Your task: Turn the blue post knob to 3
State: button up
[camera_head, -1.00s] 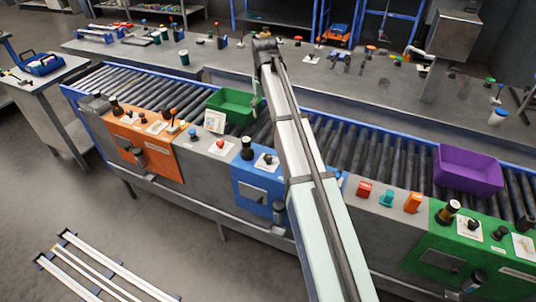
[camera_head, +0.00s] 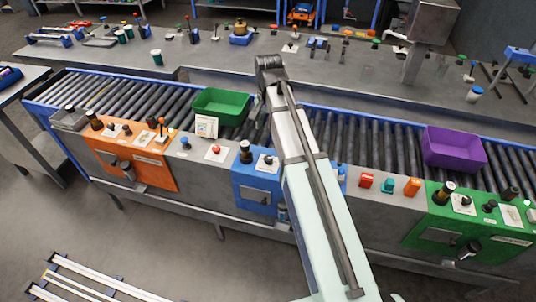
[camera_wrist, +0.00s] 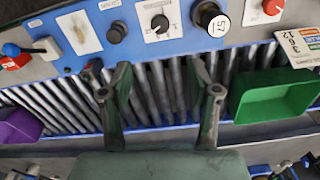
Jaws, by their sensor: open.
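The blue post (camera_head: 258,190) stands at the front of the roller conveyor, left of my arm in the head view. In the wrist view the blue post (camera_wrist: 85,35) lies along the top. A black knob (camera_wrist: 160,24) sits on its white dial plate; the marks are too small to read surely. A plain black knob (camera_wrist: 116,32) and a black cylinder marked 57 (camera_wrist: 210,18) flank it. My gripper (camera_wrist: 160,75) is open and empty over the rollers, apart from the knob. In the head view the dial plate (camera_head: 265,163) shows just left of my arm.
A green bin (camera_head: 222,106) and a purple bin (camera_head: 455,148) sit on the rollers (camera_head: 335,130). An orange post (camera_head: 130,160) stands left and a green post (camera_head: 445,235) right. A number card (camera_wrist: 300,45) and a red button (camera_wrist: 272,6) are close to the blue post.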

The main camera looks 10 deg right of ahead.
aim_at(268, 158)
notch_tip(268, 158, down, 15)
jog(key=p, duration=0.3)
jog(key=shift+f, duration=0.1)
dwell(0.4)
jog(key=c, duration=1.1)
